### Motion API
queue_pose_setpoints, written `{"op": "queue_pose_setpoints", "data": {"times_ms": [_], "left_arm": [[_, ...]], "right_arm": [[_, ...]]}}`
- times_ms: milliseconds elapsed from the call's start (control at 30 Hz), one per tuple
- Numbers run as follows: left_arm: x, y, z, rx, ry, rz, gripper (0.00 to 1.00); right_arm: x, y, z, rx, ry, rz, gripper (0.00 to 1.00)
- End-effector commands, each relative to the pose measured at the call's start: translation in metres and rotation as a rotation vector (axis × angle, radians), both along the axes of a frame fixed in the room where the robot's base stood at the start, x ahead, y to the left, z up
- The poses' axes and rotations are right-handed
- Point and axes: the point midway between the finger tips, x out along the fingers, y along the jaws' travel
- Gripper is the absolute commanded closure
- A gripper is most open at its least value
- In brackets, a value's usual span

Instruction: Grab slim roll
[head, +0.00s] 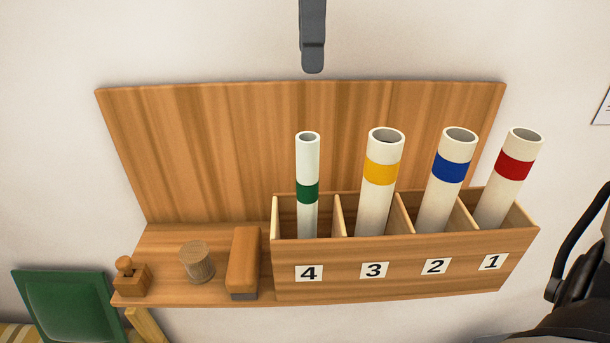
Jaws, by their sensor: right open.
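The slim roll (307,185) is the thinnest of the rolls, white with a green band, and stands upright in compartment 4 of the wooden rack (400,270). Its lower end is hidden behind the rack's front wall. Thicker rolls stand in the other compartments: yellow-banded (380,172) in 3, blue-banded (450,167) in 2 and red-banded (514,165) in 1, leaning right. My left gripper is out of view.
A wooden backboard (230,150) rises behind. A green chair-like object (70,305) is lower left. A dark grey piece (312,38) hangs top centre.

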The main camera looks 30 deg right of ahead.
Motion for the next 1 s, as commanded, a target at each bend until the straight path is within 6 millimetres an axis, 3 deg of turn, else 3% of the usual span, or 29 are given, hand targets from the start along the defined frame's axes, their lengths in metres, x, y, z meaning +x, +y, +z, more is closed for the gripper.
{"op": "queue_pose_setpoints", "data": {"times_ms": [400, 733, 1000], "left_arm": [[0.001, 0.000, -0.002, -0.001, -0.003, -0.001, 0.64], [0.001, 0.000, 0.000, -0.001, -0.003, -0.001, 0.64], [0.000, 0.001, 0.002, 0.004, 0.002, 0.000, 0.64]], "right_arm": [[-0.001, 0.000, -0.082, 0.004, 0.002, 0.002, 0.48], [0.000, 0.001, -0.110, 0.004, 0.001, 0.001, 0.48], [0.001, 0.001, -0.148, 0.004, 0.000, 0.000, 0.48]]}}
